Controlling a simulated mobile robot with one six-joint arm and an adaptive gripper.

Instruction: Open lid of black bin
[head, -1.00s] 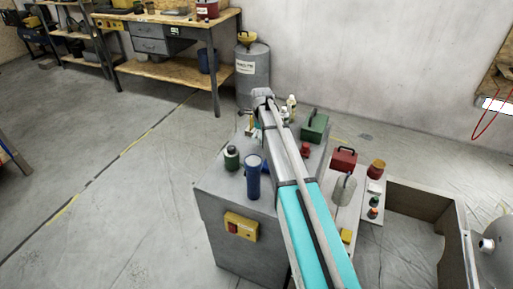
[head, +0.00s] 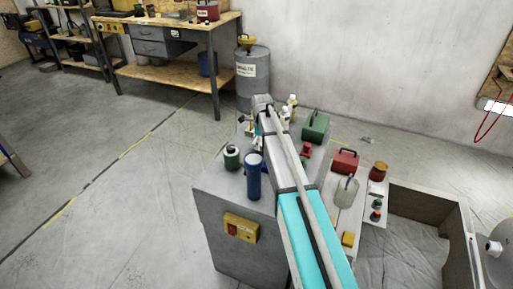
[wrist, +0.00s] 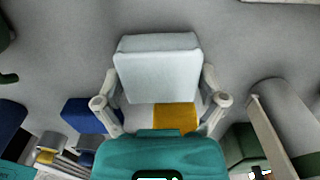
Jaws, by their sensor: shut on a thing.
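In the wrist view my gripper (wrist: 161,101) has its two pale fingers on either side of a pale grey-white box (wrist: 157,70) with a yellow patch on its near face. It is shut on this box. The box lies in line with the teal palm, above or against a grey surface; I cannot tell whether it touches that surface. In the head view my arm hides the gripper and most of what it holds. I cannot make out a black bin or its lid in either view.
A grey cabinet top (head: 218,187) carries a blue canister (head: 253,180), a green jar (head: 232,157) and a green toolbox (head: 316,125). To the right are a red toolbox (head: 345,161), a pale jug (head: 347,190) and an open-topped box frame (head: 425,196). Floor to the left is clear.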

